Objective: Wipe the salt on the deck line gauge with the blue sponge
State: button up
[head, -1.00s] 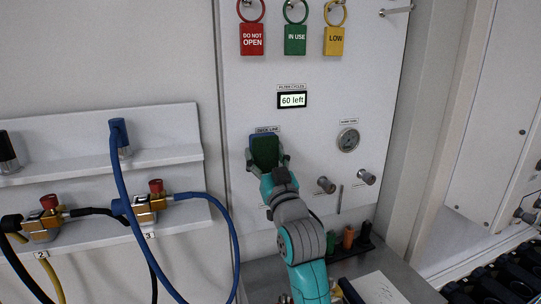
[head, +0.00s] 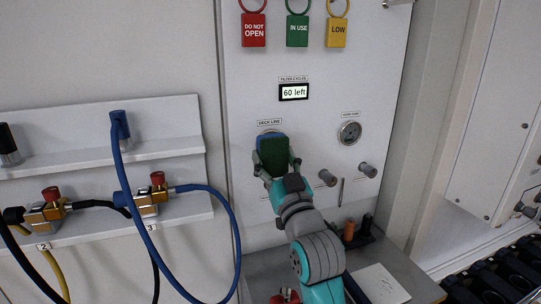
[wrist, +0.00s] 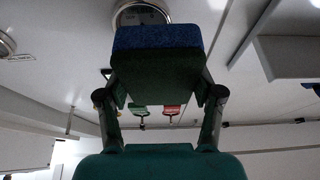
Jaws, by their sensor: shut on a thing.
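My gripper (head: 273,165) is in front of the panel, shut on the blue sponge (head: 272,146), which has a dark green side. In the wrist view the sponge (wrist: 158,39) sits between both fingers of the gripper (wrist: 160,95), blue side toward the panel. The deck line gauge (wrist: 141,14) shows just past the sponge's edge in the wrist view. In the head view the sponge hides most of the gauge, under the "DECK LINE" label (head: 269,122). I cannot tell whether the sponge touches the gauge, and no salt can be made out.
A second gauge (head: 349,132) and two knobs (head: 327,177) are to the right on the panel. A display (head: 293,92) and hanging tags (head: 297,30) are above. A blue hose (head: 148,232) hangs at the left. A counter (head: 400,278) with paper lies below.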

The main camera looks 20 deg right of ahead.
jog(key=shift+s, duration=0.2)
jog(key=shift+s, duration=1.4)
